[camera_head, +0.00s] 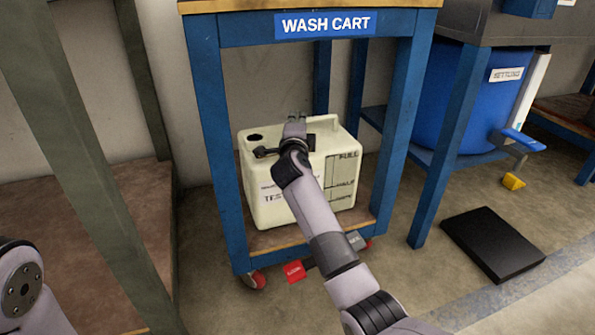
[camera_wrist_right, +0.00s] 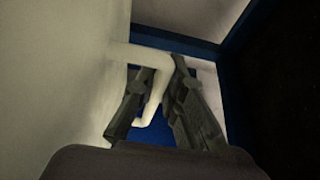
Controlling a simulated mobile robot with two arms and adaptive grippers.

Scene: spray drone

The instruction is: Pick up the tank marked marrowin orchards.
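A cream tank (camera_head: 262,200) stands upright on the lower shelf of the wash cart. It has a dark opening on top and level marks on its right face. My arm covers part of its front label, and the owner's name cannot be read. My right gripper (camera_head: 296,122) is at the top of the tank. In the right wrist view, the fingers of the right gripper (camera_wrist_right: 162,72) lie on both sides of the cream handle (camera_wrist_right: 158,88) and appear closed on it. The tank wall (camera_wrist_right: 60,70) fills the left of that view. My left gripper is not in view.
The blue wash cart (camera_head: 213,130) has posts close around the tank and a wooden top above it. Red-and-grey pedals (camera_head: 294,271) are at its foot. A blue barrel (camera_head: 450,110) stands to the right. A black flat slab (camera_head: 492,243) lies on the floor.

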